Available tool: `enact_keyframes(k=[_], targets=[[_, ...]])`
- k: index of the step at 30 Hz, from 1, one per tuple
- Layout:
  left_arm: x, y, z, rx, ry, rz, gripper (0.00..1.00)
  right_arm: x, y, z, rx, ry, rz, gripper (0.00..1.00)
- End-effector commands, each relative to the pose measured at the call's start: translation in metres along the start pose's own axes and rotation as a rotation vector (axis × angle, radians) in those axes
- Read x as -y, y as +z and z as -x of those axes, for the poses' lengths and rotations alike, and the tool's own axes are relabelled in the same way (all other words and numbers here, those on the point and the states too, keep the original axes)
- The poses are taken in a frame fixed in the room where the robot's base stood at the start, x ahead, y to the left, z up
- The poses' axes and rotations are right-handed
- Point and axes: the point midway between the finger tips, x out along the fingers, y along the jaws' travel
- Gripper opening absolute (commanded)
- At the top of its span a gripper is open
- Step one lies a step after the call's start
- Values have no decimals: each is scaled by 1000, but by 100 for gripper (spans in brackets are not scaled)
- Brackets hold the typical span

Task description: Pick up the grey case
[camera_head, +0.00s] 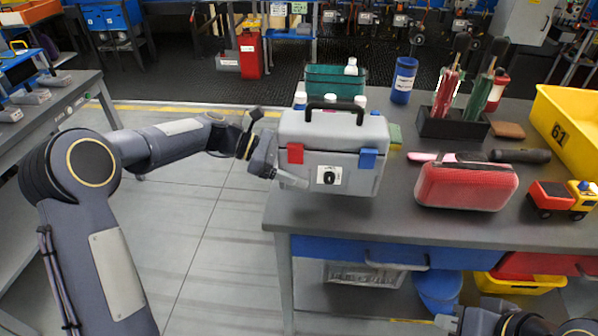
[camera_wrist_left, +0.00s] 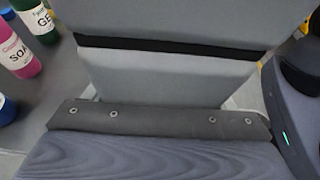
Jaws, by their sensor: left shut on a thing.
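The grey case (camera_head: 333,144) has a black top handle, a red latch and a blue latch. It stands upright near the left end of the grey workbench (camera_head: 330,218) and appears to rest on it. My left gripper (camera_head: 290,179) reaches in from the left and is shut on the case at its lower left side. The case (camera_wrist_left: 165,75) fills the middle of the left wrist view, close to the gripper. The far fingertip is hidden. My right gripper (camera_head: 448,322) is at the bottom right, below the bench front, mostly cut off; its jaws cannot be made out.
A red case (camera_head: 466,187) lies to the right. Behind the grey case are bottles and a green bin (camera_head: 336,78). A black tool holder (camera_head: 453,125), a toy truck (camera_head: 560,199) and a yellow crate (camera_head: 568,130) stand further right. The floor left of the bench is clear.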

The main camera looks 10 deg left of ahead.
Motion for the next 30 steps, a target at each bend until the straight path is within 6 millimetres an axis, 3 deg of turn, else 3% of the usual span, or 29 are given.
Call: enact_keyframes(k=[8,12,18,24,30], targets=[[51,61,18,3,-1,-8,22,2,-2,4,0,0,0,0],[85,72,18,2,-4,-5,22,1,-1,3,0,0,0,0],[118,87,20,3,-2,-5,22,1,-1,3,0,0,0,0],[134,94,20,3,-3,-2,22,1,-2,3,0,0,0,0],[136,96,20,3,-3,-2,22,2,-2,3,0,0,0,0]])
